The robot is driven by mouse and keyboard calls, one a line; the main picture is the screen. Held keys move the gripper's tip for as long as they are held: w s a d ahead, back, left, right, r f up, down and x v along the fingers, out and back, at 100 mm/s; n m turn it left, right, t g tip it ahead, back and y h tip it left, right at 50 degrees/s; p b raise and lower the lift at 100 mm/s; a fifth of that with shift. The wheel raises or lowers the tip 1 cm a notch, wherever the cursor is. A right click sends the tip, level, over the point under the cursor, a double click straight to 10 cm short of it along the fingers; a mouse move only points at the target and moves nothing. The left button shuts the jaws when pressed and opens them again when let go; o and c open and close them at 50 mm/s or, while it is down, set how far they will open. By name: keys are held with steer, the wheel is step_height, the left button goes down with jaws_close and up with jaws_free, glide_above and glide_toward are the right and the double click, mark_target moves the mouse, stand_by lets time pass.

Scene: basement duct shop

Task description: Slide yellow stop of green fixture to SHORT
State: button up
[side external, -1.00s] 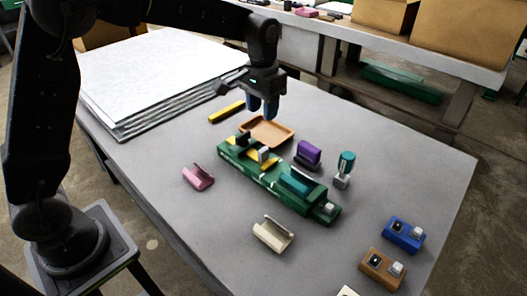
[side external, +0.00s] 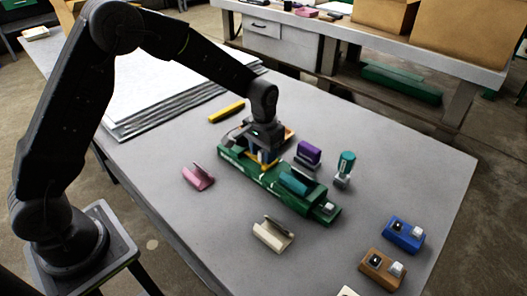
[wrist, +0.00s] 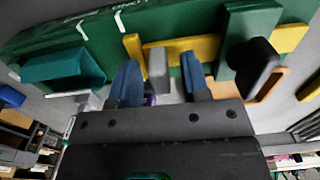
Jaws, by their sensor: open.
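The green fixture (side external: 238,166) lies in the middle of the table, its body also spanning the top of the wrist view (wrist: 90,36). Its yellow stop (wrist: 205,46) is a flat bar with a grey upright tab (wrist: 158,70). A dark knob (wrist: 250,68) stands on a green bridge over the bar. The side view mostly hides the stop behind my gripper. White marks (wrist: 119,22) show on the fixture; lettering is unreadable.
A teal block (side external: 295,182) sits on the fixture. Around it are a pink piece (side external: 198,177), a cream piece (side external: 273,234), a purple block (side external: 308,153) and a teal-topped piece (side external: 345,167). The tan tray (wrist: 270,84) lies close behind. The front-left table is clear.

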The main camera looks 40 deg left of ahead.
steer(key=shift+f, duration=0.15)
steer(key=shift+c, duration=0.3)
jaws_close()
